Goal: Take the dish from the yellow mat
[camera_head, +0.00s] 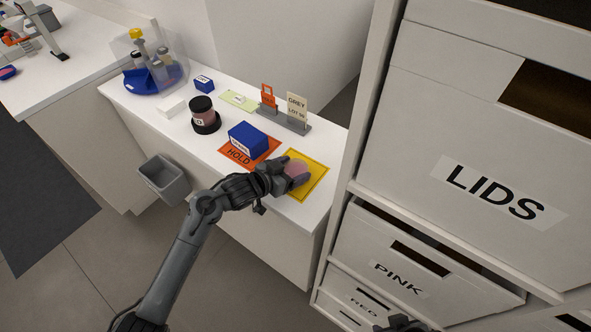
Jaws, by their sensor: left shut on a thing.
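The yellow mat (318,172) lies at the right end of the white counter. A round pink dish (296,168) is at the mat, partly hidden by my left gripper (291,177). My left gripper is shut on the dish, with its fingers at the dish's near side. Whether the dish touches the mat or is slightly above it cannot be told. A dark part at the bottom edge looks like my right gripper (404,324); its fingers are not clear.
A blue box (248,140) stands on the orange HOLD mat (232,159), left of the yellow mat. Shelving with LIDS (480,150) and PINK (400,275) bins rises close on the right.

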